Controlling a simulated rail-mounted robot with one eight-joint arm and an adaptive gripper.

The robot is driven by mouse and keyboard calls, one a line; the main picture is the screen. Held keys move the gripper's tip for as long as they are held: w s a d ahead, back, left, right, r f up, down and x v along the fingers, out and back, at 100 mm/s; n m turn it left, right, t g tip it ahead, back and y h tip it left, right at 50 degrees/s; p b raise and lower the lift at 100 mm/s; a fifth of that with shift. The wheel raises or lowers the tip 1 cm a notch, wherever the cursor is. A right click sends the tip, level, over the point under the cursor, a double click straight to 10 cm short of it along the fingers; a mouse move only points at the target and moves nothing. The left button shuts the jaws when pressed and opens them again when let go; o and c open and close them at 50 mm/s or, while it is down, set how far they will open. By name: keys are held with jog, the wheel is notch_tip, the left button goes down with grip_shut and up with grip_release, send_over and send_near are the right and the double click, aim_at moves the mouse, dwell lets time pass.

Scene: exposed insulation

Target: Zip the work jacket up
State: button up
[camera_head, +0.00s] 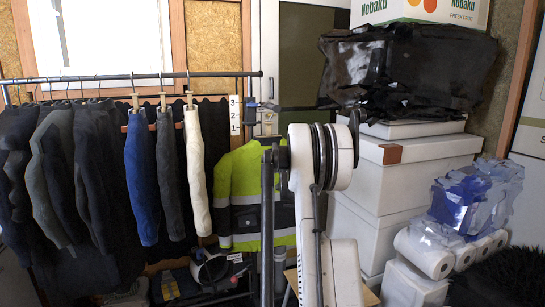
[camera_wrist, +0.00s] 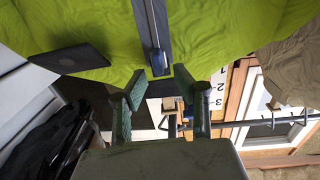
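The work jacket (camera_head: 241,184) is lime yellow with dark and grey bands and hangs upright behind my arm in the head view. In the wrist view the jacket (camera_wrist: 110,25) fills the top. A dark grey zip strip (camera_wrist: 151,25) runs down its middle, with a small bluish zip pull (camera_wrist: 157,62) near the strip's lower end in the picture. My gripper (camera_wrist: 165,88) is open, with its two green-padded fingers apart on either side of the strip's end. Nothing shows between the pads but the background. In the head view, my arm hides part of the jacket.
Trousers (camera_head: 145,178) and dark garments (camera_head: 60,170) hang on a rail (camera_head: 130,77) at the left. White boxes (camera_head: 400,170), a black plastic bundle (camera_head: 405,70) and paper rolls (camera_head: 435,258) stack at the right. A flat black patch (camera_wrist: 70,58) lies on the jacket.

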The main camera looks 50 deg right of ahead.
jog(key=v, duration=0.9)
jog(key=shift+s+a, duration=0.1)
jog(key=w+a+r+n+y, duration=0.2)
jog(key=w+a+y, duration=0.1)
jog(key=a, duration=0.7)
jog(key=w+a+r+n+t+y, duration=0.1)
jog(key=w+a+r+y, duration=0.15)
jog(key=a, duration=0.75)
jog(key=w+a+r+n+y, duration=0.1)
jog(key=w+a+n+y, duration=0.15)
jog(key=a, duration=0.75)
jog(key=s+a+g+y, duration=0.1)
jog(key=s+a+y, duration=0.1)
jog(key=a, duration=1.2)
jog(key=s+a+f+n+g+y, duration=0.1)
jog(key=s+a+f+g, duration=0.25)
jog(key=s+a, duration=0.7)
jog(key=s+a+f+n+g+y, duration=0.15)
jog(key=s+a+f, duration=0.5)
jog(key=a, duration=0.75)
jog(key=s+a+f+g+h, duration=0.1)
jog(key=s+f, duration=0.3)
jog(key=s, duration=0.7)
jog(key=shift+s+a+g, duration=0.2)
jog(key=shift+a+g, duration=0.3)
jog(key=shift+a, duration=0.25)
